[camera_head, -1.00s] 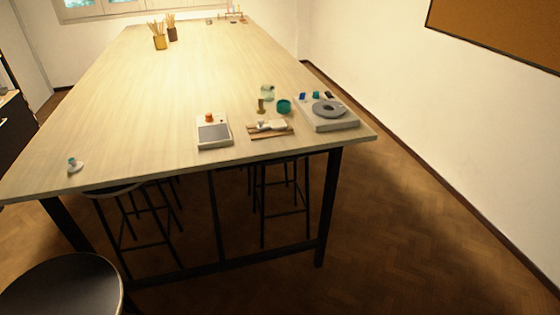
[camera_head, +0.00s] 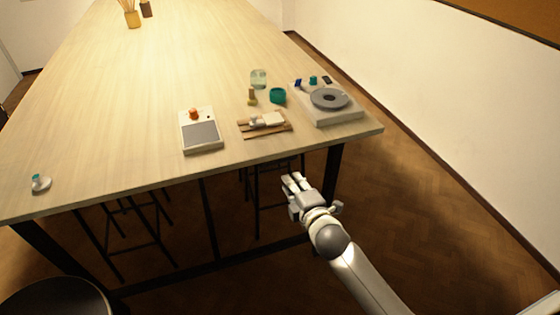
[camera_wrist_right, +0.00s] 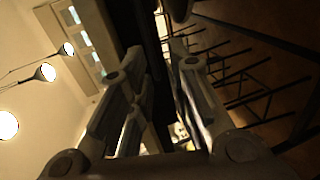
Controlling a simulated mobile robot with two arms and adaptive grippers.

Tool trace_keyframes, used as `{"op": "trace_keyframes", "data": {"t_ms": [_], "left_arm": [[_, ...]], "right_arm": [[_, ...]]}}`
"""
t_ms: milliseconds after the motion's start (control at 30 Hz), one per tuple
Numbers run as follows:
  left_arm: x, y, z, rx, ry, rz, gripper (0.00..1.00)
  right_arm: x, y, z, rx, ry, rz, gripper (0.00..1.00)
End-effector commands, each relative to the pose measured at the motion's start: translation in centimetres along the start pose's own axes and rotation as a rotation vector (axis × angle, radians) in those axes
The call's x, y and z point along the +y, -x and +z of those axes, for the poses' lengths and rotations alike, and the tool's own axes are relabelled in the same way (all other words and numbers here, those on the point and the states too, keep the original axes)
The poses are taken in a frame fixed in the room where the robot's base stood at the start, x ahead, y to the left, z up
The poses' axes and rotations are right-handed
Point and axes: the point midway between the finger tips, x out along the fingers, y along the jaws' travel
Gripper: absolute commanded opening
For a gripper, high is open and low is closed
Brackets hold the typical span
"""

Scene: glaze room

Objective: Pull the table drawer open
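The long pale wooden table (camera_head: 110,120) on dark legs fills the middle of the head view. I cannot make out a drawer front or handle under its near edge. My right gripper (camera_head: 295,181) is in front of that edge, near its right end, and appears just below the tabletop. In the right wrist view, its fingers (camera_wrist_right: 155,62) are apart, with a dark strip between them in the picture. I cannot tell whether that strip is the table edge or a drawer, or whether the fingers touch it. My left gripper is out of view.
On the table stand a scale (camera_head: 201,135), a wooden board with tools (camera_head: 280,130), a teal bowl (camera_head: 278,96), a glass jar (camera_head: 258,78) and a grey turntable unit (camera_head: 335,112). Stools are under the table; a round dark seat (camera_head: 55,300) is at lower left. Floor at right is clear.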

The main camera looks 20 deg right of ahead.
Motion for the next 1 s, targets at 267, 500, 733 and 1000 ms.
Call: {"op": "trace_keyframes", "data": {"t_ms": [267, 500, 733, 1000], "left_arm": [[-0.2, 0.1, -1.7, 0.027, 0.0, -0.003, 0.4], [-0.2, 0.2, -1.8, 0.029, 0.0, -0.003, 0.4], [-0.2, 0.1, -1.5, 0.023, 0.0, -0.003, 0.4], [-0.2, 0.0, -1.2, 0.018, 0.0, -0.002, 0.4]], "right_arm": [[1.6, -1.5, -0.1, 0.001, 0.028, 0.028, 0.19], [1.8, -5.2, -0.2, 0.002, 0.026, 0.028, 0.19], [1.7, -8.3, -0.2, 0.002, 0.024, 0.026, 0.19], [1.7, -10.3, -0.2, 0.002, 0.026, 0.026, 0.19]]}}
